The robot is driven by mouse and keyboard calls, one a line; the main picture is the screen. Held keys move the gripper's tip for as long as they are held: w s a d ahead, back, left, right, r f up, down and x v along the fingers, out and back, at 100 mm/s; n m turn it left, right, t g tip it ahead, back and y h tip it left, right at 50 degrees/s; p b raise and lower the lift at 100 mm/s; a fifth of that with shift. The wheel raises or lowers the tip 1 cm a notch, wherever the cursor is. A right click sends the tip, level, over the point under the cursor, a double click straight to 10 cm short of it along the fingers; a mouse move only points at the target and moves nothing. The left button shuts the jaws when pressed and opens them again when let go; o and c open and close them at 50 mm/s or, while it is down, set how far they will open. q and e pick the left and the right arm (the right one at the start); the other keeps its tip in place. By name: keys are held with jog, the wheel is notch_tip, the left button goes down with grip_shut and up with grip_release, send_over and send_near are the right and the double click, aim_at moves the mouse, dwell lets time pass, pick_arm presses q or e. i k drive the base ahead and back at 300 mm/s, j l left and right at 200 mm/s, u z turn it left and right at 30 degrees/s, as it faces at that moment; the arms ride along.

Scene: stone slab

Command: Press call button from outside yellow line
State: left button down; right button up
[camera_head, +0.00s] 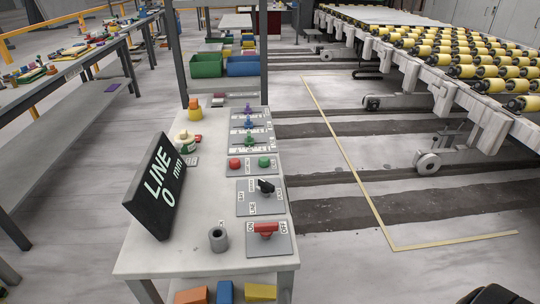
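A white table stands in front of me, with control plates along its right side. One plate has a red button (235,164) and a green button (264,162). I cannot read which one is the call button. Nearer plates carry a black rotary switch (265,187) and a red ON/OFF switch (265,229). Farther plates carry small purple, blue and green controls (248,122). The yellow line (345,155) is on the floor right of the table and turns right at its near corner.
A black "LINE 0 mm" sign (157,188) and a grey cup (218,239) stand on the white table (200,255). A roller conveyor (450,60) stands beyond the yellow line. A dark shape (494,296), perhaps mine, shows bottom right. A long workbench (60,65) is at left.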

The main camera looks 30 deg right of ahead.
aim_at(264, 161)
jog(key=k+l+u, duration=0.2)
jog(key=l, duration=0.25)
jog(key=l+u, duration=0.2)
jog(key=l, duration=0.25)
jog(key=k+l+u, duration=0.2)
jog(key=l, duration=0.25)
jog(key=k+l+u, duration=0.1)
jog(key=l+u, duration=0.15)
jog(key=l, duration=0.15)
jog(key=k+l+u, duration=0.2)
jog(key=l, duration=0.15)
jog(key=l+u, duration=0.3)
jog(key=l, duration=0.3)
jog(key=l+u, duration=0.25)
jog(key=l, duration=0.4)
jog(key=l+u, duration=0.3)
jog(key=l, duration=0.3)
jog(key=k+l+u, duration=0.25)
jog(key=l, duration=0.3)
